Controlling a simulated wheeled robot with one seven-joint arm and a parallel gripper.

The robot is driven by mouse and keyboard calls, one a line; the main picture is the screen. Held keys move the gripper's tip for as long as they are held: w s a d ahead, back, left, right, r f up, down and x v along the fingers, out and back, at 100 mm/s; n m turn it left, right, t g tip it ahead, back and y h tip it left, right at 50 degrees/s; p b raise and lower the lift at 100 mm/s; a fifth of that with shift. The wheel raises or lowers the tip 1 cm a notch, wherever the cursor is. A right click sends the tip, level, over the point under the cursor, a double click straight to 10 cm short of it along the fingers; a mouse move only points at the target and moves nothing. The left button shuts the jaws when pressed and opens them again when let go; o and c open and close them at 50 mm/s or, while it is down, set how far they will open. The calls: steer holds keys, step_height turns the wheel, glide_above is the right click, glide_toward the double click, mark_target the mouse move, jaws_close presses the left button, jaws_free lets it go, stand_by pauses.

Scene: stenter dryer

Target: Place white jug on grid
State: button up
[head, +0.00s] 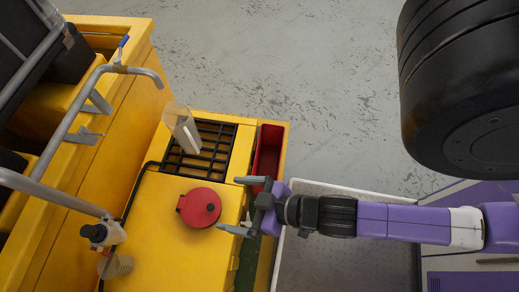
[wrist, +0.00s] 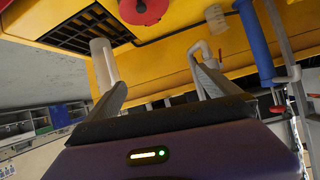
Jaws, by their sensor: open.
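A tall, pale translucent white jug (head: 182,128) stands at the far left part of the black grid (head: 213,147), which is set in the yellow machine top. In the wrist view the white jug (wrist: 103,62) shows beyond the left finger, beside the grid (wrist: 88,28). My gripper (head: 236,206) is open and empty, to the right of the round red lid (head: 199,207) and nearer than the jug. The gripper (wrist: 158,84) has nothing between its fingers in the wrist view. The jug's exact contact with the grid is hard to tell.
A second clear container (head: 115,266) stands below a black-capped bottle (head: 103,233) at the lower left. A red bin (head: 267,152) lies right of the grid. Grey pipes (head: 70,120) run along the left. A big black roller (head: 465,85) hangs at the upper right.

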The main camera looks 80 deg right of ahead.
steer(key=s+d+r+t, duration=0.1)
steer(key=s+r, duration=0.1)
steer(key=r, duration=0.4)
steer(key=s+r+n+t, duration=0.1)
steer(key=s+r, duration=0.2)
steer(key=r, duration=0.3)
steer(key=shift+s+d+r+n+t+y, duration=0.25)
steer(key=shift+d+r+n+t+y, duration=0.05)
steer(key=shift+d+r+t, duration=0.1)
step_height(320, 180, up, 11)
steer(key=p, duration=1.1)
